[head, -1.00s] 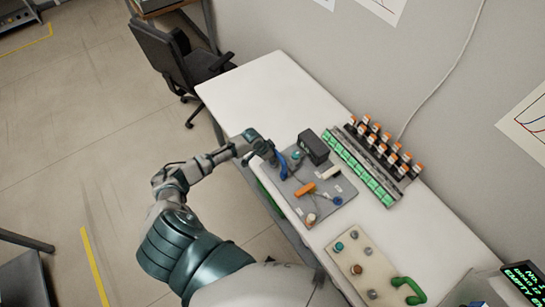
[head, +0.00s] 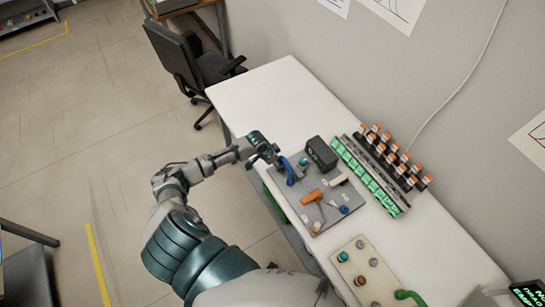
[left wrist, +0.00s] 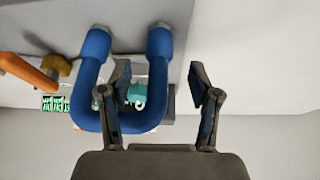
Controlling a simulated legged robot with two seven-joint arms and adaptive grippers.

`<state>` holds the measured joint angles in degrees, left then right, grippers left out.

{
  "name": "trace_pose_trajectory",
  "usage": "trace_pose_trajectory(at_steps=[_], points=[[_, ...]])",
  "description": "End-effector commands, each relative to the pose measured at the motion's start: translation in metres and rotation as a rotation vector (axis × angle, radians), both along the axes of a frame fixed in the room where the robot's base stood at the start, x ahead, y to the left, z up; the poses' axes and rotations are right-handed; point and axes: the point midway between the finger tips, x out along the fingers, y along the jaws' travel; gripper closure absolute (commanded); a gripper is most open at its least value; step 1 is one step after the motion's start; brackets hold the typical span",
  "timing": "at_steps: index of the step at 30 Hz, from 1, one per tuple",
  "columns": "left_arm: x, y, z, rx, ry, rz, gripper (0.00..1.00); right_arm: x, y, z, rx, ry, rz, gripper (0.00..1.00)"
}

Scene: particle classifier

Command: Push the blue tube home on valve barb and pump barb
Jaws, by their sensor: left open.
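The blue tube (head: 289,172) is bent into a U and stands at the near left part of the grey board (head: 322,224). In the left wrist view the tube (left wrist: 90,75) fills the left half, with thicker ends at grey fittings; how far they sit on the barbs I cannot tell. My left gripper (head: 272,156) is open beside the tube. In the left wrist view its fingers (left wrist: 160,85) are apart, with one tube leg showing between them; I cannot tell whether they touch it. An orange lever (head: 311,197) is on the board. My right gripper is out of view.
A black box (head: 321,154) and a teal knob (head: 303,161) stand near the tube. A rack of orange-capped vials (head: 393,152) with green blocks (head: 365,172) lies behind. A beige panel (head: 352,263) is nearer. The white table's (head: 262,98) far left is clear.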

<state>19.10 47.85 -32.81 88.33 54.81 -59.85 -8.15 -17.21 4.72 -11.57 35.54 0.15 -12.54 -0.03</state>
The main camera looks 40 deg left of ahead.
Motion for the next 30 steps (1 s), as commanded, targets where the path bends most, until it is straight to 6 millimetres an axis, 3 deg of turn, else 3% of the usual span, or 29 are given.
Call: trace_pose_trajectory(at_steps=[6,12,30], points=[[-0.017,0.012,0.046,0.002,-0.001,-0.001,0.37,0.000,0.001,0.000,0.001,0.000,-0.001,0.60],[-0.027,0.018,0.074,0.000,0.001,0.000,0.37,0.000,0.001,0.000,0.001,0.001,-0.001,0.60],[-0.030,0.018,0.082,-0.001,0.000,0.000,0.37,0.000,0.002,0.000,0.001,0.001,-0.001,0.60]])
